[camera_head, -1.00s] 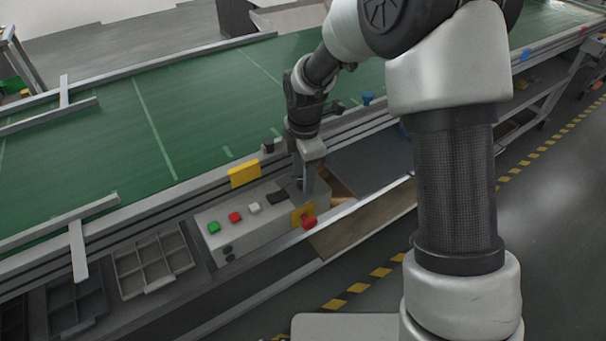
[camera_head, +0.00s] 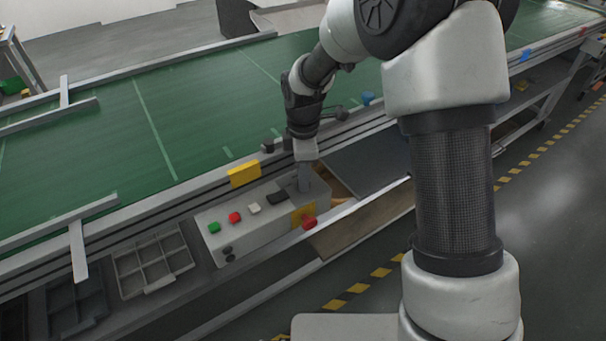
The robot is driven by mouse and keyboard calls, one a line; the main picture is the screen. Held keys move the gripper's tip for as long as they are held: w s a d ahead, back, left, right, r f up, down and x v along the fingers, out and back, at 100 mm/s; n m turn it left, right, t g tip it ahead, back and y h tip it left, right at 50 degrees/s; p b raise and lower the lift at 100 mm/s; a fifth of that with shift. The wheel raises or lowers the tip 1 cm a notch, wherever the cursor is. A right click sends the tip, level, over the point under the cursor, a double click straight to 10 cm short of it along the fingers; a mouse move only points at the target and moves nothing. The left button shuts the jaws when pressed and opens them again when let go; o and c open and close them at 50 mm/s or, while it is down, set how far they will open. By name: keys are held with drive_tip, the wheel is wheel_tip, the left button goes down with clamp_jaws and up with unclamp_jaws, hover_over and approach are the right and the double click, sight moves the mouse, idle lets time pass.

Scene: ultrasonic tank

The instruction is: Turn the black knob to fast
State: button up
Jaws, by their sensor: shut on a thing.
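A grey control box (camera_head: 240,240) is fixed at the conveyor's near edge. Its top carries a green button (camera_head: 214,228), a red button (camera_head: 235,217), a white button (camera_head: 254,208) and a dark flat part (camera_head: 277,198). My gripper (camera_head: 305,186) points down onto the right end of the box top, right of the dark part. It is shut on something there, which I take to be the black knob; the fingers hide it. Its pointer and any speed markings cannot be made out.
A red mushroom button (camera_head: 309,222) on a yellow plate (camera_head: 298,214) sits on the box front, close below my gripper. A yellow block (camera_head: 244,174) and the conveyor rail stand behind. A grey compartment tray (camera_head: 150,266) lies left. The green belt (camera_head: 190,110) is mostly clear.

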drive_tip(key=m, duration=0.5)
drive_tip(key=shift+w+m, duration=0.1)
drive_tip(key=shift+m, duration=0.2)
drive_tip(key=m, duration=0.5)
drive_tip(key=shift+w+m, duration=0.1)
drive_tip(key=shift+m, duration=0.2)
drive_tip(key=m, duration=0.5)
drive_tip(key=shift+h, duration=0.3)
drive_tip(key=shift+w+m+g+p, duration=0.1)
drive_tip(key=shift+m+g+p, duration=0.3)
drive_tip(key=shift+m, duration=2)
drive_tip(key=shift+d, duration=0.1)
drive_tip(key=o, duration=1.1)
drive_tip(key=shift+r, duration=0.1)
